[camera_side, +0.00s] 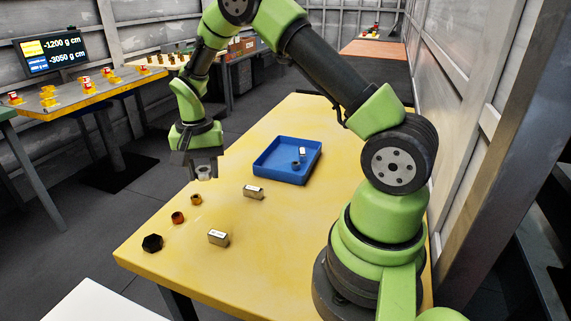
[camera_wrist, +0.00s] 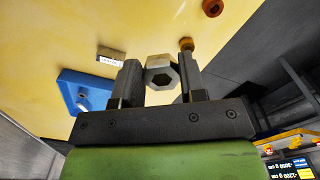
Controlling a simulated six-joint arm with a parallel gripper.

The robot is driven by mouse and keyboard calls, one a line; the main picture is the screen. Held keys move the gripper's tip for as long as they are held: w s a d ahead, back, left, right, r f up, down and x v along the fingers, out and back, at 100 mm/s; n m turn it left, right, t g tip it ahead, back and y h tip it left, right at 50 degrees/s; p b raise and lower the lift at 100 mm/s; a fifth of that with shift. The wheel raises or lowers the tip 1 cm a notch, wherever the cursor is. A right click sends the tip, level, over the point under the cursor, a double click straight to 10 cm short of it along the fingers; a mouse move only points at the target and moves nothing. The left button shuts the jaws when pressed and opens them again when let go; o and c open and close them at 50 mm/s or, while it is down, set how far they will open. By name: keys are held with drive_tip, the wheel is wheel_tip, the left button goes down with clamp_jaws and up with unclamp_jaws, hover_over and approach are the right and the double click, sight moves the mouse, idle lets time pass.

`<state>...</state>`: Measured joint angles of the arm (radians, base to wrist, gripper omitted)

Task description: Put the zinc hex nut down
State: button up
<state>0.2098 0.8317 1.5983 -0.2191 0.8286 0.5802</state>
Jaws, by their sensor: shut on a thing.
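The zinc hex nut (camera_wrist: 160,72) is a silvery hexagonal ring held between the two fingers of my gripper (camera_wrist: 160,80) in the wrist view. In the side view my gripper (camera_side: 204,172) points down over the left part of the yellow table (camera_side: 290,240), with the nut (camera_side: 204,173) at its fingertips. The nut appears to be above the tabletop; the exact gap is hard to tell.
A blue tray (camera_side: 262,167) with small parts inside stands behind and right. Labelled metal blocks (camera_side: 253,192) and (camera_side: 218,238) lie on the table. A brass nut (camera_side: 196,199), a copper-coloured nut (camera_side: 178,217) and a black nut (camera_side: 152,243) lie near the left edge.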

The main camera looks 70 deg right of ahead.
drive_tip(key=s+d+m, duration=0.1)
drive_tip(key=d+m, duration=0.3)
drive_tip(key=d, duration=0.6)
drive_tip(key=m, duration=0.4)
approach(275, 164)
drive_tip(key=a+f, duration=0.1)
drive_tip(key=s+a+f, duration=0.1)
drive_tip(key=a, duration=0.1)
drive_tip(key=shift+s+a, duration=0.2)
drive_tip(key=shift+a, duration=0.05)
drive_tip(key=shift+f, duration=2.55)
drive_tip(key=shift+f, duration=0.2)
drive_tip(key=o, duration=1)
drive_tip(key=shift+r, duration=0.15)
